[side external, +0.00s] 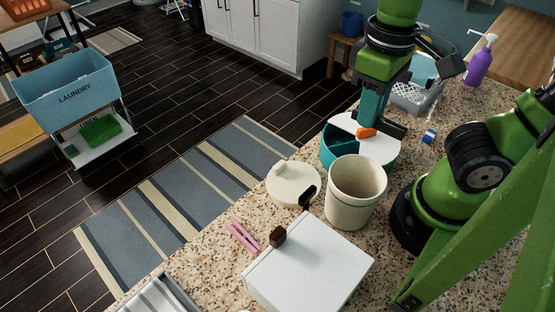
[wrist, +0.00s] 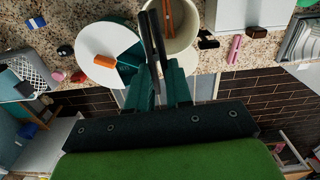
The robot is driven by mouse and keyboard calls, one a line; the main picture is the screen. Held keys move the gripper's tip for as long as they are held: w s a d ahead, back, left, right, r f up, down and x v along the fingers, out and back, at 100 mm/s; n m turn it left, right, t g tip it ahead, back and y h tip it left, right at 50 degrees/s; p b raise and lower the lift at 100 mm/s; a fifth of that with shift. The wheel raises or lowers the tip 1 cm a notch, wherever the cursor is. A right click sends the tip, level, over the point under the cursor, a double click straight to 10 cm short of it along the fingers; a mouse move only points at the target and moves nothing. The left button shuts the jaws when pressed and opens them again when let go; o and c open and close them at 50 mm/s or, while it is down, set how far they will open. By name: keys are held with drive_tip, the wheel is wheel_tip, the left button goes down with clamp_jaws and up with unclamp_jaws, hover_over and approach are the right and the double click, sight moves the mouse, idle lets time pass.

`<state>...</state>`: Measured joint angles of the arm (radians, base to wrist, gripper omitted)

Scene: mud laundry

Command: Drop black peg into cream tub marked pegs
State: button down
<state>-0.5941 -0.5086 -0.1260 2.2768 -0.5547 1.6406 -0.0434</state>
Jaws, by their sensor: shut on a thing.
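My gripper (wrist: 152,55) is shut on the black peg (wrist: 147,32), a narrow dark shape at its fingers; the peg's outline is hard to separate from the dark fingertips. In the wrist view this dark shape overlaps the cream tub (wrist: 185,45). The held peg cannot be made out there. A thin orange strip (wrist: 169,14) shows inside the tub in the wrist view.
The round teal box (side external: 330,155) has a white top with an orange piece (side external: 366,133). A cream lid (side external: 290,182), a small black object (side external: 308,195), pink pegs (side external: 242,237) and a white box (side external: 310,265) lie near the tub. A basket (side external: 415,98) stands behind.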

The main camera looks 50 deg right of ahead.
drive_tip(key=shift+f, duration=2.9)
drive_tip(key=c, duration=1)
unclamp_jaws()
drive_tip(key=shift+o, duration=0.2)
drive_tip(key=shift+r, duration=0.15)
wheel_tip(320, 180, up, 17)
drive_tip(key=shift+w, duration=0.1)
